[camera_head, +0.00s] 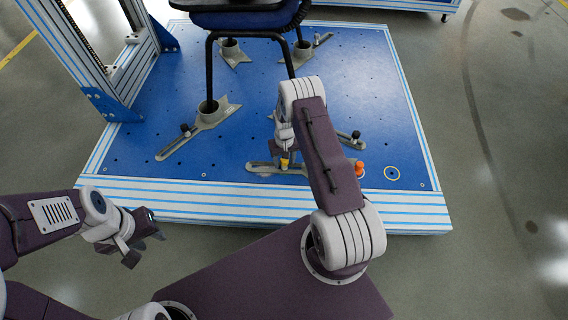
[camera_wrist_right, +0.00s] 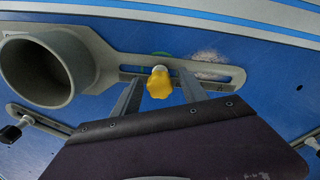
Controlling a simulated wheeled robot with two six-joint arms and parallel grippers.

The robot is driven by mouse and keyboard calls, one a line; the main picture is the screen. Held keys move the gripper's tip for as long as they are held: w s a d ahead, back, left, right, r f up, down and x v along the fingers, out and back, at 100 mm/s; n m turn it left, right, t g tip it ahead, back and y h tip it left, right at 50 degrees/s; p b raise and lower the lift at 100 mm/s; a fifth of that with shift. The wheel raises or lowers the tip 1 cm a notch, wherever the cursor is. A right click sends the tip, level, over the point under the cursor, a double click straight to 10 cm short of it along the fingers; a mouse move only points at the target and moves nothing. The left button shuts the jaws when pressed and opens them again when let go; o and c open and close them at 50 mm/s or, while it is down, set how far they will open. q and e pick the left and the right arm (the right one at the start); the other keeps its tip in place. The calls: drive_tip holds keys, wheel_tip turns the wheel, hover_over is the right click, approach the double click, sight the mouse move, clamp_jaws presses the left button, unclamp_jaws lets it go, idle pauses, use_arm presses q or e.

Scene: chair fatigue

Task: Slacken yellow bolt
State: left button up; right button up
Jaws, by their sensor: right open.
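The yellow bolt (camera_wrist_right: 159,82) has a knobbed head and sits in the slot of a grey clamp bracket (camera_wrist_right: 112,62). In the head view the yellow bolt (camera_head: 284,162) shows near the platform's front edge, just below my right gripper, which the forearm partly hides. In the right wrist view my right gripper (camera_wrist_right: 160,90) is open, with one finger to each side of the bolt. Gaps show between the fingers and the bolt. My left gripper (camera_head: 148,238) is open and empty, in front of the platform at the lower left.
The blue platform (camera_head: 230,188) carries a chair (camera_head: 238,18) whose legs stand in grey cup brackets. Other brackets have black knobs (camera_head: 185,130).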

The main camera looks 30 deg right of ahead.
clamp_jaws()
drive_tip(key=shift+n, duration=0.7)
drive_tip(key=n, duration=0.2)
drive_tip(key=shift+n+p, duration=0.3)
drive_tip(key=shift+n, duration=0.1)
drive_tip(key=n, duration=0.2)
drive_tip(key=shift+n+p, duration=0.3)
drive_tip(key=shift+n, duration=0.7)
drive_tip(key=n, duration=0.2)
drive_tip(key=shift+n, duration=1)
